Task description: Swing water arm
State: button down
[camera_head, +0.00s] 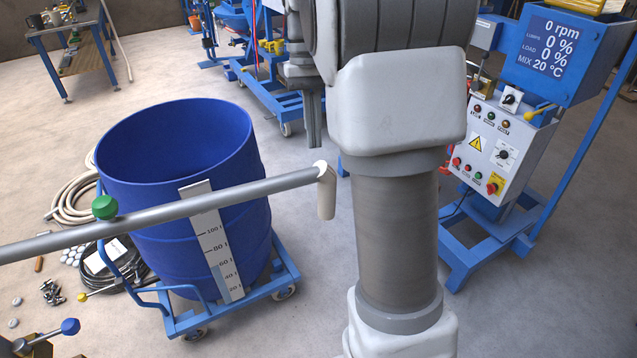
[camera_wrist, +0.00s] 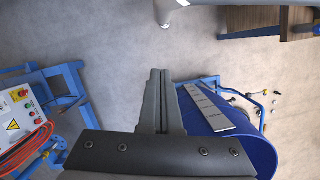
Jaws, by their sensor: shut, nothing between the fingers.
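The water arm (camera_head: 215,204) is a long grey pipe with a green knob (camera_head: 105,207) and a short pale downturned spout (camera_head: 326,192) at its right end. In the head view it crosses in front of the blue drum (camera_head: 160,230). In the wrist view the spout end (camera_wrist: 165,20) shows at the top edge. My gripper (camera_head: 314,145) points down, just above and left of the spout in the head view, apart from it. Its fingers are together and empty in the wrist view (camera_wrist: 160,75). The pipe's left end is outside the head view.
The drum stands on a blue wheeled cart (camera_head: 240,310) with a scale strip (camera_head: 212,240). A control panel (camera_head: 497,150) and blue display (camera_head: 548,48) stand at right. Hoses (camera_head: 72,200) and small parts lie on the floor at left. A workbench (camera_head: 80,40) is at the back left.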

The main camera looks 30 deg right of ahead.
aim_at(322, 186)
jog(key=shift+s+a+f+b, duration=0.15)
jog(key=shift+s+a+f, duration=0.1)
jog(key=shift+s+f, duration=0.85)
jog(key=shift+s+a+f+b, duration=0.25)
jog(key=shift+s+f, duration=0.55)
jog(key=shift+f, duration=0.6)
jog(key=shift+s+a+f+b, duration=0.1)
jog(key=shift+s+a+f, duration=0.15)
jog(key=shift+s+f, duration=0.85)
jog(key=shift+f, duration=0.15)
